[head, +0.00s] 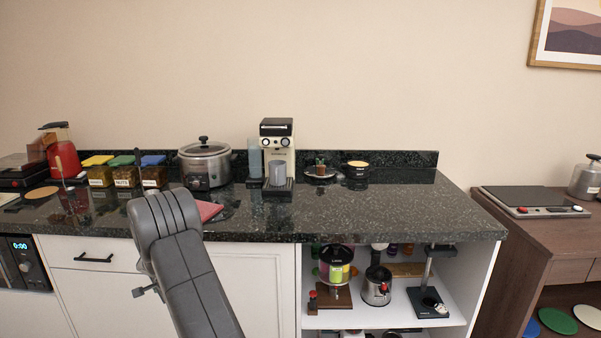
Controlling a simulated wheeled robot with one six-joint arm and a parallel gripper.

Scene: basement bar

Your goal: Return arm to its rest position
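My grey arm (195,275) rises from the bottom of the head view and bends at a rounded joint in front of the dark counter. Beyond the bend, the arm is mostly hidden behind its own near link.
The black stone counter (390,205) carries a slow cooker (204,166), a coffee machine (277,155), lidded jars (125,172) and a red appliance (64,160). Its right part is clear. An open shelf (390,318) below holds small appliances. A wooden cabinet (545,237) stands at right.

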